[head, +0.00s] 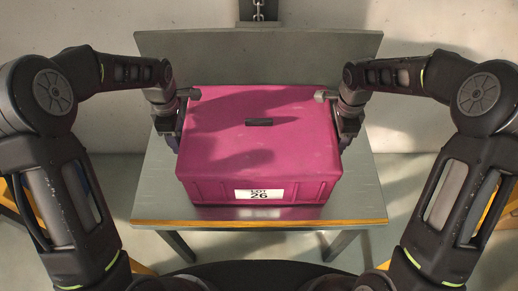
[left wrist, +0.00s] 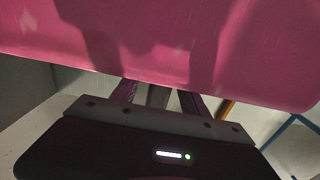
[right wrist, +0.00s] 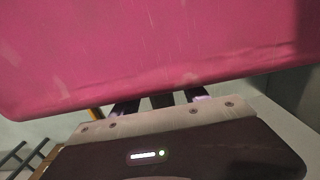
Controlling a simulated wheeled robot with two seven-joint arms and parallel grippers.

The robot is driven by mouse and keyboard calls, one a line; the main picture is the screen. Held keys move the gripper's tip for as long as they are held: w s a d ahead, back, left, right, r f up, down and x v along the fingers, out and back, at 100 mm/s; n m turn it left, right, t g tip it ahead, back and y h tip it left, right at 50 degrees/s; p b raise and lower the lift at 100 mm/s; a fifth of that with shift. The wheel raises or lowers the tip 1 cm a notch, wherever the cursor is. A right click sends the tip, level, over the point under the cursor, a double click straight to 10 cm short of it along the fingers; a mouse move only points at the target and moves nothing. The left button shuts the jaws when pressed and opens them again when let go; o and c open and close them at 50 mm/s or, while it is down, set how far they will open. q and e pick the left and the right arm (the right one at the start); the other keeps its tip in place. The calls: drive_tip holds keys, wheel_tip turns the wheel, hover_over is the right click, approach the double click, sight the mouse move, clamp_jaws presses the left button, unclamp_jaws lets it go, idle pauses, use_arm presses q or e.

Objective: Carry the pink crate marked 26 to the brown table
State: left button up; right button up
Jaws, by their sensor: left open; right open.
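The pink crate (head: 260,160) with a label reading 26 (head: 258,195) sits upright and closed on a grey metal table (head: 158,200). My left gripper (head: 172,135) is at the crate's left side and my right gripper (head: 348,135) at its right side, both open. In the left wrist view the crate's pink side (left wrist: 170,40) fills the top, and the fingers go below its edge. The right wrist view shows the same on the other side (right wrist: 150,50). The fingertips are hidden, so I cannot tell whether they touch the crate. The brown table is not in view.
The grey table has a tall metal back panel (head: 260,50) behind the crate and a wooden front edge (head: 260,224). A chain (head: 258,10) hangs above the panel. Bare tabletop shows on both sides of the crate. Yellow-orange parts show at both lower sides.

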use_arm(q)
drive_tip(key=shift+c, duration=0.5)
use_arm(e)
drive_tip(key=shift+c, duration=0.5)
use_arm(q)
clamp_jaws()
use_arm(e)
clamp_jaws()
use_arm(q)
drive_tip(key=shift+r, duration=0.1)
use_arm(e)
drive_tip(key=shift+r, duration=0.1)
